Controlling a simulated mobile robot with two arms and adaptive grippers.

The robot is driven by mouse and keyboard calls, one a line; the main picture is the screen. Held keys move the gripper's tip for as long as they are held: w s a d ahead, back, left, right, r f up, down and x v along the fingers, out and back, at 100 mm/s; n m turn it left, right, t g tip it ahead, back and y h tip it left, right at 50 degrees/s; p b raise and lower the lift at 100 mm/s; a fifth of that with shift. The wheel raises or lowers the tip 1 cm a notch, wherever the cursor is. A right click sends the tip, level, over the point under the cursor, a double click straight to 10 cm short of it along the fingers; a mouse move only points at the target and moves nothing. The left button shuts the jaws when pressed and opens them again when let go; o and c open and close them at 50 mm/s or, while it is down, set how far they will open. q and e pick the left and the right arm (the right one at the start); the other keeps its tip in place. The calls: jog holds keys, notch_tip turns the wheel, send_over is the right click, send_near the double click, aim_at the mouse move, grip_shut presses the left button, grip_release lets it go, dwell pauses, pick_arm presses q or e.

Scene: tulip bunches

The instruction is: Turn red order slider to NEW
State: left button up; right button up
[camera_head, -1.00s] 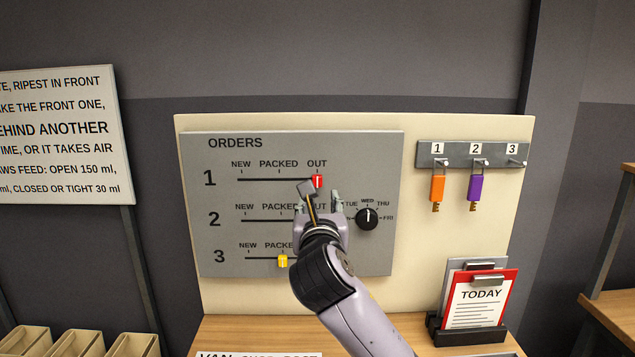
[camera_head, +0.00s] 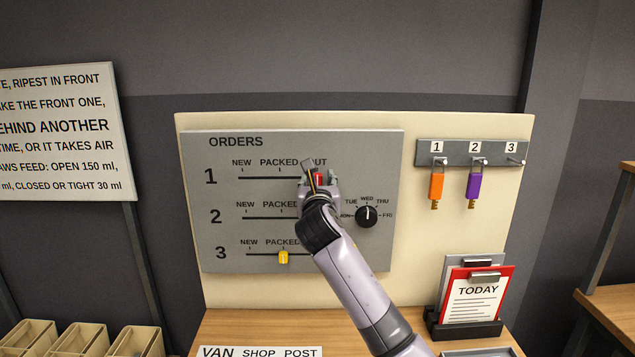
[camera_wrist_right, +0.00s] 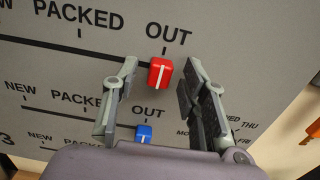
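The red slider (camera_head: 318,179) sits at OUT, the right end of the row 1 track on the grey ORDERS board (camera_head: 210,255). My right gripper (camera_head: 319,178) is in front of it and hides part of it in the head view. In the right wrist view the red slider (camera_wrist_right: 160,72) shows whole, between the two open fingers of my right gripper (camera_wrist_right: 157,82), with a gap on each side. NEW (camera_head: 242,162) is at the left end of row 1. My left gripper is not in view.
A blue slider (camera_wrist_right: 144,133) is at OUT on row 2, hidden in the head view. A yellow slider (camera_head: 283,257) is at PACKED on row 3. A black day dial (camera_head: 367,216) is right of the arm. Keys (camera_head: 437,186) hang further right.

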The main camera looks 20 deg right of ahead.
jog(key=shift+c, duration=0.6)
grip_shut()
